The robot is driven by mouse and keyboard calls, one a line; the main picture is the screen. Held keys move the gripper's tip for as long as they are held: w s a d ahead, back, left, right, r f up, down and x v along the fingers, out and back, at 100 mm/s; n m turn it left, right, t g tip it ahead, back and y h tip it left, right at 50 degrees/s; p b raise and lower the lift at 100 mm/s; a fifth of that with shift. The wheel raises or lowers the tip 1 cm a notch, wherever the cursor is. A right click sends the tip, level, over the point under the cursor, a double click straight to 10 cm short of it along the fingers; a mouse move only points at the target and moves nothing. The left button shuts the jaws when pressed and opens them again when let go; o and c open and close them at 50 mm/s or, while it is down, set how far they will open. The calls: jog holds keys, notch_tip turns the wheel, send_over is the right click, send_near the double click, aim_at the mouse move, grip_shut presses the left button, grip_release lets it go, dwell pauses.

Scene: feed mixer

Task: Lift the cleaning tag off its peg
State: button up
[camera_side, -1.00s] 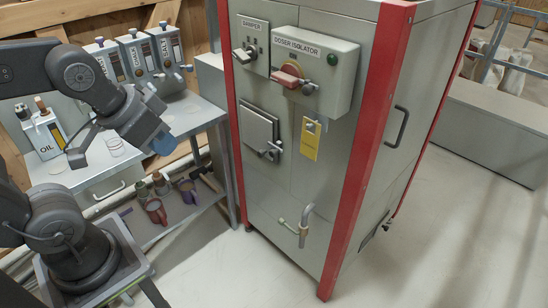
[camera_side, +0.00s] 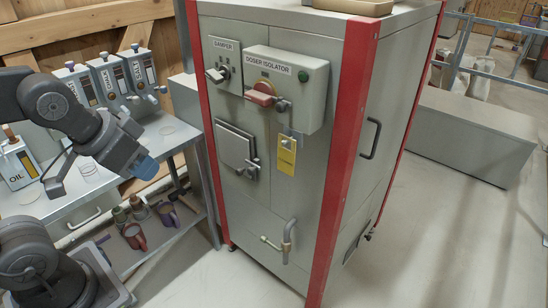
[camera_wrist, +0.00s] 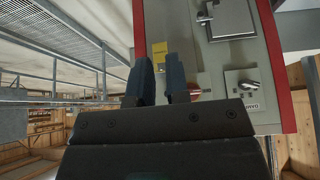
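The cleaning tag is a yellow card (camera_side: 287,157) hanging flat on the grey cabinet front, below the doser isolator box. A small light-coloured fitting shows at its top; the peg is too small to make out clearly. The tag also shows in the wrist view (camera_wrist: 160,48), beyond the fingertips. My gripper (camera_side: 146,167) is to the left of the cabinet, well apart from the tag. In the wrist view my gripper (camera_wrist: 161,80) has two dark blue fingers with an empty gap between them.
The doser isolator box (camera_side: 312,90) with its red handle (camera_side: 259,98) juts out above the tag. A hatch (camera_side: 236,146) with a latch is left of it, and a bent pipe handle (camera_side: 288,240) is below.

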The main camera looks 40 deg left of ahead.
aim_at(283, 141)
jog(key=o, duration=0.7)
jog(key=w+f+t, duration=0.1)
jog(key=w, duration=0.3)
jog(key=w+d+f+t, duration=0.1)
jog(key=w+t, duration=0.1)
jog(key=w, duration=0.2)
jog(key=w+d+f+t, duration=0.1)
jog(key=w, duration=0.4)
jog(key=shift+w+d+f+h, duration=0.1)
jog(key=shift+d+f+h, duration=0.05)
jog(key=shift+f+h, duration=0.2)
jog(key=o, duration=0.7)
jog(key=w+f+t, duration=0.1)
jog(key=w+t, duration=0.1)
jog(key=w+d+f+t, duration=0.1)
jog(key=w+f, duration=0.1)
jog(key=w+f+t, duration=0.2)
jog(key=shift+w+d+t, duration=0.2)
jog(key=shift+w+t, duration=0.1)
jog(key=shift+w, duration=0.05)
jog(key=shift+c, duration=0.2)
jog(key=w, duration=0.4)
jog(key=w+f+t, duration=0.1)
jog(key=w, duration=0.4)
jog(key=w+t+y, duration=0.1)
jog(key=w, duration=0.4)
jog(key=shift+d+f, duration=0.15)
jog(key=c, duration=1)
